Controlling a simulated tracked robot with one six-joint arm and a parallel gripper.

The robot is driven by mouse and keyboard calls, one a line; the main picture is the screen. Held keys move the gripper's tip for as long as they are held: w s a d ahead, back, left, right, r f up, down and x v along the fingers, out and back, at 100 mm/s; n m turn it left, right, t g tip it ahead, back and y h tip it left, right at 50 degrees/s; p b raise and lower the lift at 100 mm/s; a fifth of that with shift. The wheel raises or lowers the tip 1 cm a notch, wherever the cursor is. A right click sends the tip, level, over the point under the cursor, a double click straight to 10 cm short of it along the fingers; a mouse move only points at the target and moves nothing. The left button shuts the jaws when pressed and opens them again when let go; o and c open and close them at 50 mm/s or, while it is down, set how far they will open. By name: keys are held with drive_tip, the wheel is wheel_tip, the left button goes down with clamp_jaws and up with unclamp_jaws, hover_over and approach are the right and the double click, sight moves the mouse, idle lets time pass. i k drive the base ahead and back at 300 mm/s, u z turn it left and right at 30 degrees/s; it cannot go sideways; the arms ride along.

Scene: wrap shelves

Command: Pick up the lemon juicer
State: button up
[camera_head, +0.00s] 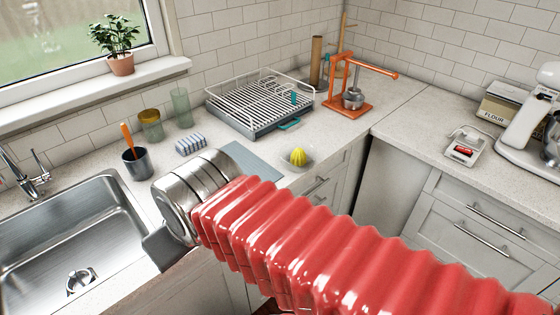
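A small lemon juicer (298,157) with a ridged yellow top sits in a clear, shallow dish on the counter, near the front edge in the middle of the picture. My arm crosses the lower part of the view, with a metal wrist section at its far end to the left of the juicer. A dark grey part at my gripper (166,246) shows at the lower left of that wrist, over the sink's edge. Its fingertips cannot be made out, and I see nothing held. The juicer stands apart from my arm, just beyond it.
An orange lever press (350,98) stands at the back corner. A white wire dish rack (262,100), a striped sponge (190,144), a grey cup (137,163) and glass jars (150,124) stand left. The sink (70,240) is at left. A grey mat (252,160) lies beside the juicer.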

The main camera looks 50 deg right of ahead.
sight(296, 156)
drive_tip(key=u, duration=2.35)
drive_tip(key=k, duration=1.45)
